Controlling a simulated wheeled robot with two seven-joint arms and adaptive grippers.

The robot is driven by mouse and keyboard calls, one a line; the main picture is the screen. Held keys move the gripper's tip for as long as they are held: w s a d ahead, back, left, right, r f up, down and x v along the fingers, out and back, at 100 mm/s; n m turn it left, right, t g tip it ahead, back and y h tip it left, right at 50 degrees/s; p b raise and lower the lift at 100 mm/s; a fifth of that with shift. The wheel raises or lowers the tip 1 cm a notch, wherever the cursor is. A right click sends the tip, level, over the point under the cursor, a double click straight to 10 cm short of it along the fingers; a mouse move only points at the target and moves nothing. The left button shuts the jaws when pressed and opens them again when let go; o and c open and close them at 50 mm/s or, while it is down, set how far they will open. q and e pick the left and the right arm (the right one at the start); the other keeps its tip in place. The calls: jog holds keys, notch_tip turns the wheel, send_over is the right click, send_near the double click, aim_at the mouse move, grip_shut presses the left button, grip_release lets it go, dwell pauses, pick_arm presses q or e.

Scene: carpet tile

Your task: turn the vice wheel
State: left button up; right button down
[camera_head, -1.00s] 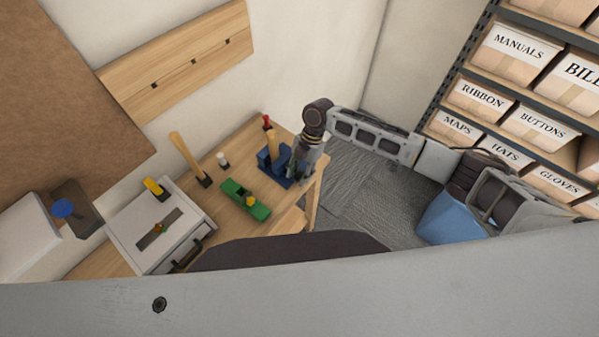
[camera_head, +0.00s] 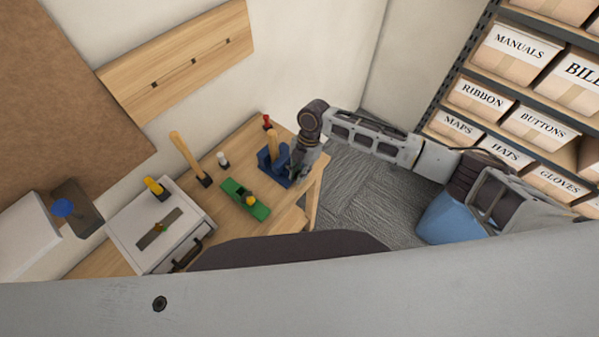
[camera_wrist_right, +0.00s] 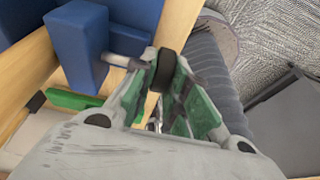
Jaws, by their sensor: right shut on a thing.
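The blue vice (camera_head: 273,162) stands near the far right end of the wooden workbench (camera_head: 233,152). In the right wrist view the vice (camera_wrist_right: 82,42) is a blue block with a metal spindle coming out of its side. The dark vice wheel (camera_wrist_right: 163,69) is at the end of that spindle. My right gripper (camera_head: 297,172) is beside the vice, at the bench's right edge. In the right wrist view the gripper (camera_wrist_right: 165,85) is shut on the wheel, with its green-lined fingers on either side. My left gripper is not in view.
A green hand plane (camera_head: 246,199), a wooden-handled mallet (camera_head: 188,157) and a small white-topped item (camera_head: 223,160) stand on the bench. A red-topped object (camera_head: 267,122) is behind the vice. A light grey drawer box (camera_head: 150,215) is on the left. Labelled cartons (camera_head: 480,97) fill the shelves at right.

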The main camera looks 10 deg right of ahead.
jog(key=shift+s+a+f+t+h, duration=0.1)
jog(key=shift+s+a+t+h, duration=0.05)
jog(key=shift+t+h, duration=0.85)
jog(key=shift+s+a+t+h, duration=0.1)
jog(key=shift+a+t+h, duration=0.05)
jog(key=shift+t+h, duration=0.85)
jog(key=c, duration=1.4)
grip_release()
jog(key=shift+s+a+r, duration=0.35)
jog(key=shift+r, duration=1.6)
jog(key=shift+s+a+r, duration=0.3)
jog(key=shift+r, duration=1.6)
jog(key=shift+s+a+r, duration=0.35)
jog(key=shift+r, duration=1.6)
